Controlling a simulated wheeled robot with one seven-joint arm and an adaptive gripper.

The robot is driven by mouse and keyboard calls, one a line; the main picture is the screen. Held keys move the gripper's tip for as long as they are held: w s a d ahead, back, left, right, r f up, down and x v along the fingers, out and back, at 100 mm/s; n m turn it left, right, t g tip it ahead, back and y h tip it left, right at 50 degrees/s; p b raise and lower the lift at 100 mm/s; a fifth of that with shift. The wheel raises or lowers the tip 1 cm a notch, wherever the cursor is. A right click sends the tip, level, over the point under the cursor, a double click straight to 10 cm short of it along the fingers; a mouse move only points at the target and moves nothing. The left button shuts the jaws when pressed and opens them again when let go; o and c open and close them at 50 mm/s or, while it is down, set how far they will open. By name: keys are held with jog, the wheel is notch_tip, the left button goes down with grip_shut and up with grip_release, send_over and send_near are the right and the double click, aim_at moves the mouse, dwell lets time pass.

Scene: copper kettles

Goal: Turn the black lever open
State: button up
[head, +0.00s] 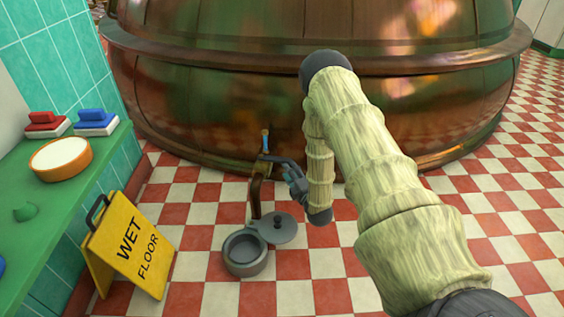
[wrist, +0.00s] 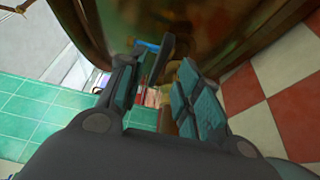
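A dark, narrow bar that looks like the black lever (wrist: 164,58) stands between my gripper's fingers in the wrist view. My gripper (wrist: 158,88) is open around it, with a visible gap to the teal pads of the right finger. Whether the left finger touches the bar is unclear. In the head view my gripper (head: 280,165) is at the tap pipe (head: 256,190) low on the copper kettle (head: 210,115), and the lever cannot be told apart from the dark fingers. A small blue piece (head: 265,138) stands upright just above the fingers.
A grey pot (head: 245,254) with its lid (head: 280,231) beside it is on the checkered floor below the tap. A yellow wet-floor sign (head: 130,245) stands to the left. A green counter (head: 60,190) holds brushes and a round bowl (head: 60,158). Floor at the right is clear.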

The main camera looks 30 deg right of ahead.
aim_at(283, 160)
jog(key=w+b, duration=0.1)
jog(key=w, duration=0.1)
jog(key=w+b, duration=0.1)
jog(key=w, duration=0.2)
jog(key=w+d+b, duration=0.1)
jog(key=w, duration=0.1)
jog(key=shift+w+d+f, duration=0.1)
jog(key=shift+w+f, duration=0.05)
jog(key=shift+w, duration=0.05)
jog(key=shift+w+b, duration=0.3)
jog(key=shift+w, duration=0.2)
grip_shut()
